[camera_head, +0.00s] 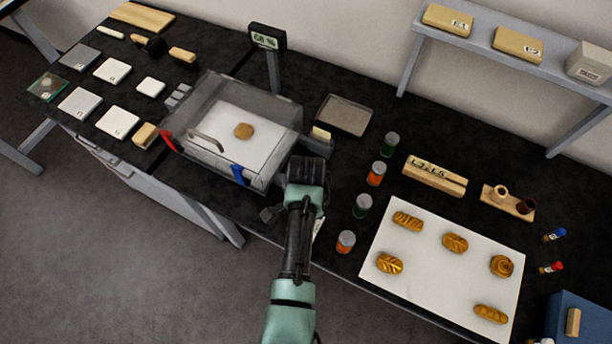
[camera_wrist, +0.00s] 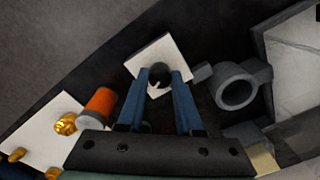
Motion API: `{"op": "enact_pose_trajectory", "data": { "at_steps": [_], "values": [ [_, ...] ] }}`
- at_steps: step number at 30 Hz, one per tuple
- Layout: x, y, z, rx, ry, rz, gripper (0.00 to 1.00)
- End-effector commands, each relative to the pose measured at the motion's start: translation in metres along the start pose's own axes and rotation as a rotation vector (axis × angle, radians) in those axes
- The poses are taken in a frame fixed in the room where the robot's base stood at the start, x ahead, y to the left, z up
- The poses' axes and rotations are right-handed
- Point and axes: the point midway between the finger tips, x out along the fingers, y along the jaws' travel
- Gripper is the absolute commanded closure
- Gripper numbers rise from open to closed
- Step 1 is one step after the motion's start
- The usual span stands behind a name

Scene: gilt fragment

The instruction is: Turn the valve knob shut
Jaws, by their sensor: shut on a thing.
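My gripper (camera_head: 303,180) is at the right front corner of a clear-walled chamber (camera_head: 238,132), and my arm hides most of what lies beneath it. In the wrist view, the two blue fingers of my gripper (camera_wrist: 160,78) stand either side of a small dark round knob (camera_wrist: 159,71), which looks like the valve knob. They are shut on it near their tips. A white square plate or card (camera_wrist: 172,50) shows behind the knob. The knob cannot be made out in the head view, and no open or shut mark on it is readable.
A thick grey ring (camera_wrist: 237,87) stands close to the right finger. An orange-banded jar (camera_wrist: 100,103) is left of the fingers. Several jars stand right of my arm, beside a white sheet (camera_head: 437,258) with gilded pieces. A display (camera_head: 265,40) stands behind the chamber.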

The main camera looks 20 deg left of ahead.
Motion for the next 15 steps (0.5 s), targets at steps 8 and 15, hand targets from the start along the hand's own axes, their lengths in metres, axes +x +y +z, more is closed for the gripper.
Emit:
{"op": "enact_pose_trajectory", "data": {
  "at_steps": [8, 15],
  "values": [
    [-0.0019, 0.0003, -0.0005, -0.261, -0.003, 0.000, 1.00],
    [-0.0016, -0.0002, -0.0004, -0.490, -0.005, -0.001, 1.00]
  ]
}}
